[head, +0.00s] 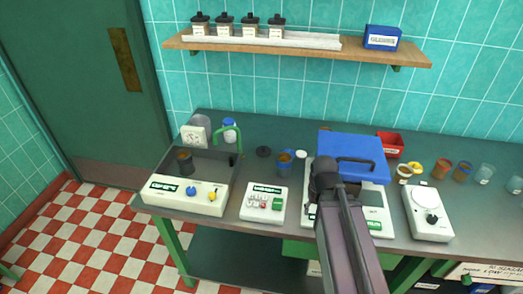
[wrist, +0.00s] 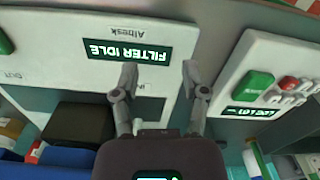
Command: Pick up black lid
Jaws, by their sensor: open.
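A small round black lid (head: 263,152) lies on the grey bench top, between the green-tapped unit on the left and a blue-and-brown cup (head: 284,161) on its right. The lid does not show in the wrist view. My gripper (wrist: 158,74) is open and empty in the wrist view, its two fingers apart in front of a white panel reading FILTER IDLE upside down. In the head view my arm rises at centre right, right of the lid and apart from it; its fingers cannot be made out there.
A blue case (head: 353,158) stands behind my arm. A white button unit (head: 264,204) sits in front of the lid. A red bin (head: 391,145), a white dial unit (head: 428,212) and several cups stand to the right. A wooden shelf (head: 400,56) hangs above.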

